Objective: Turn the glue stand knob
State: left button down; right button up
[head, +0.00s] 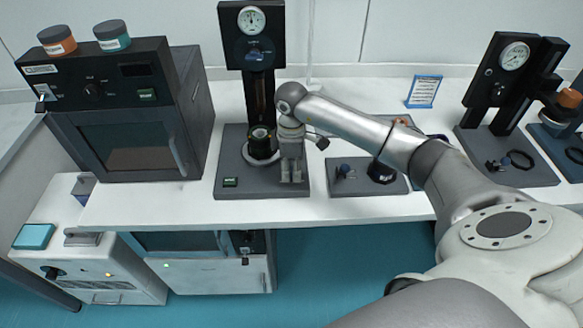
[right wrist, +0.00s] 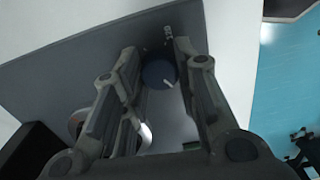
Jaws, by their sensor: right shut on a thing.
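The glue stand (head: 236,150) is in the left half of the head view, a dark upright with a dial gauge (head: 251,20) over a grey base. My right gripper (head: 290,181) points down at the right front of this base. In the right wrist view, a dark blue round knob (right wrist: 158,74) with a white pointer line stands on the grey base plate (right wrist: 105,62), between the two fingertips of my gripper (right wrist: 157,58). The gripper is shut on the knob. In the head view the gripper hides this knob. My left gripper is not in view.
A small panel (head: 372,187) with a blue knob lies just right of the stand. A dark oven-like box (head: 130,147) with two jars stands left. Another gauge stand (head: 500,95) is at the right. The white table's front strip (head: 200,216) is clear.

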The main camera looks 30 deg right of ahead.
aim_at(291, 171)
jog(key=o, duration=1.1)
jog(key=shift+c, duration=0.2)
notch_tip(291, 171, up, 12)
